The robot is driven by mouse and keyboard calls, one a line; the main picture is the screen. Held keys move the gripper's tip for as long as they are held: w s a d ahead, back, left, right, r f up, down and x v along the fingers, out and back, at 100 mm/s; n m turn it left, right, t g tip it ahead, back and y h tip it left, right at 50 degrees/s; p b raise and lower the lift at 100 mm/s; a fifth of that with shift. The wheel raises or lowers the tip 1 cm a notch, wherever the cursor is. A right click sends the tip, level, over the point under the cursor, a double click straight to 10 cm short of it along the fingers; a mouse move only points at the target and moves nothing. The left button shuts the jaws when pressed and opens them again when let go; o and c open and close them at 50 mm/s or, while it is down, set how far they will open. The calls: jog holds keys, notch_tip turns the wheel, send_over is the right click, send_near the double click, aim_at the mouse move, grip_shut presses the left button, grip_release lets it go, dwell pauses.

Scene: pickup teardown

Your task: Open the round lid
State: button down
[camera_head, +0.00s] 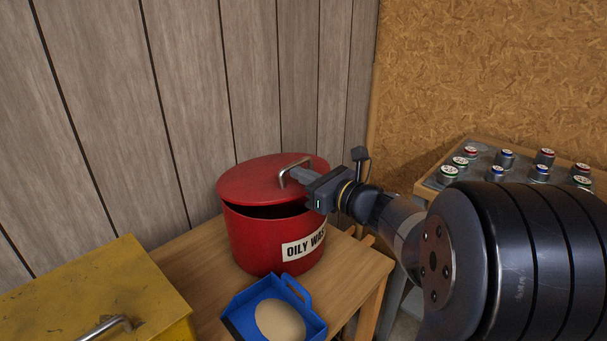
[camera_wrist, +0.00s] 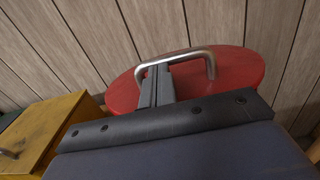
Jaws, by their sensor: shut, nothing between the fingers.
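The round red lid (camera_head: 262,178) sits tilted on the red can (camera_head: 262,235), which has a label reading "OILY WAS…". A dark gap shows under the lid's front edge, so the lid is partly raised there. A silver bar handle (camera_head: 291,167) stands on the lid. My gripper (camera_head: 297,175) is at the handle, with its fingers reaching over the lid. In the wrist view the shut fingers (camera_wrist: 157,80) pass under the handle (camera_wrist: 186,56) near its left end, above the red lid (camera_wrist: 236,80). I cannot tell whether they touch the handle.
A yellow box (camera_head: 90,295) with a metal handle stands at the left. A blue dustpan-like tray (camera_head: 305,322) lies in front of the can on the wooden table (camera_head: 345,270). Several small jars (camera_head: 507,158) stand on a bench at the right. A plank wall (camera_head: 170,100) is close behind the can.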

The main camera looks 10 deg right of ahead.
jog(key=shift+r, duration=0.25)
